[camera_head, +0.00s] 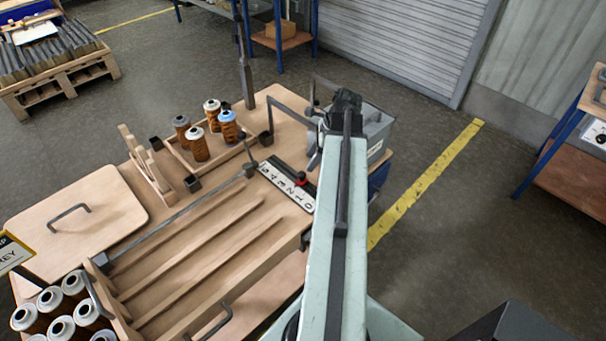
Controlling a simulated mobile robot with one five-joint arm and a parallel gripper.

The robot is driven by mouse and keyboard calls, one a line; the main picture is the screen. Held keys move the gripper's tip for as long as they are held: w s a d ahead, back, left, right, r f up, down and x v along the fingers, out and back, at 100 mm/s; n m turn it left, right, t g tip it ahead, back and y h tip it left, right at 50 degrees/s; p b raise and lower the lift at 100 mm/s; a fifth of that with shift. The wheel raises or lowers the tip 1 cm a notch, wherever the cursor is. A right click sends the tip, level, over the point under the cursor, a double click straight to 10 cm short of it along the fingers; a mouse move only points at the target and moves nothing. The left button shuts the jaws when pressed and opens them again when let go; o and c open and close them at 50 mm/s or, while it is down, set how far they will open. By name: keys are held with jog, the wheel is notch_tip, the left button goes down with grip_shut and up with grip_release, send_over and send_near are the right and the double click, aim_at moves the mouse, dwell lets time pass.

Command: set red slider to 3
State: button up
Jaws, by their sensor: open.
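The track runs along a white number scale (287,186) at the right end of the wooden bench. The scale reads 5 at its upper left down to 0 at its lower right. The knob appears to stand near the 2; its exact mark is hard to read. My gripper (317,137) is at the far end of my pale green arm, to the upper right of the slider and apart from it. It is open and partly hidden by the arm.
A grey box (375,130) stands behind my arm. A wooden rack (177,152) with several brown cartridges (199,146) and an upright dark post (246,80) stand behind the scale. A grooved wooden tray (190,235) lies left. A lid with a handle (85,215) lies farther left.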

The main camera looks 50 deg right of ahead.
aim_at(302, 174)
jog(key=b+x, duration=0.5)
jog(key=x, duration=0.1)
jog(key=shift+f, duration=0.35)
jog(key=shift+w+a+f+b, duration=0.15)
jog(key=shift+f+b, duration=0.1)
jog(key=shift+b, duration=0.15)
jog(key=shift+r, duration=0.1)
grip_shut()
dwell(0.5)
